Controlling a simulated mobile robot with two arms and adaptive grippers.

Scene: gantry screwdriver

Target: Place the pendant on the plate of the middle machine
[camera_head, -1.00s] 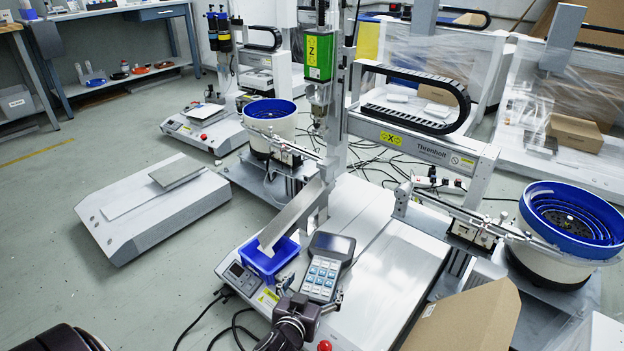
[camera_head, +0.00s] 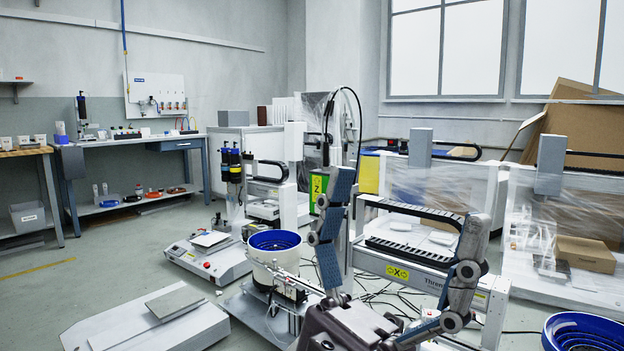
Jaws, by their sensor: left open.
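My left gripper (camera_head: 409,203) is large in the foreground, fingers pointing up and spread wide apart. It is open, with nothing between the fingers. Behind it stands the middle machine, whose grey X beam (camera_head: 400,270) with a yellow label and black cable chain shows between and beside the fingers. Part of its green Z unit (camera_head: 317,188) shows left of the gripper. The machine's plate and the pendant are not in view; the picture cuts off above them. My right gripper is not in view.
A blue-rimmed bowl feeder (camera_head: 275,255) stands left of the gripper, and another blue bowl (camera_head: 585,332) at the lower right. Workbenches (camera_head: 140,142) line the back wall. Wrapped machines and cardboard (camera_head: 585,254) fill the right.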

